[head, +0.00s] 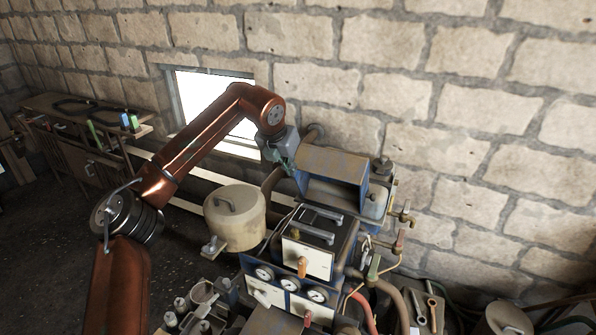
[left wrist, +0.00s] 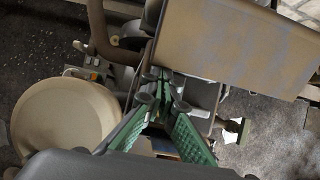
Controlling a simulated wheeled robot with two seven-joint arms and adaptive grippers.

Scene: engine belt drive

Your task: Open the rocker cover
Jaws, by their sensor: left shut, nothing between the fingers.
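The rocker cover appears to be the worn tan and blue-grey boxy housing (head: 335,160) on top of the engine. Its front side looks dark and recessed; I cannot tell whether that is an opening. In the left wrist view it shows as a large tan panel (left wrist: 235,42) at the upper right. My left gripper (head: 286,163) is at the housing's left end, partly hidden beside it. In the left wrist view its green-padded fingers (left wrist: 166,84) are shut with nothing between them, close to the panel's lower left edge. I cannot tell whether they touch it.
A round cream tank (head: 235,222) with a handle stands left of the housing, below my left arm. A black-topped box (head: 310,240) with handles and a gauge panel (head: 288,285) sit in front. Pipes and taps crowd the right side. A stone wall stands behind.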

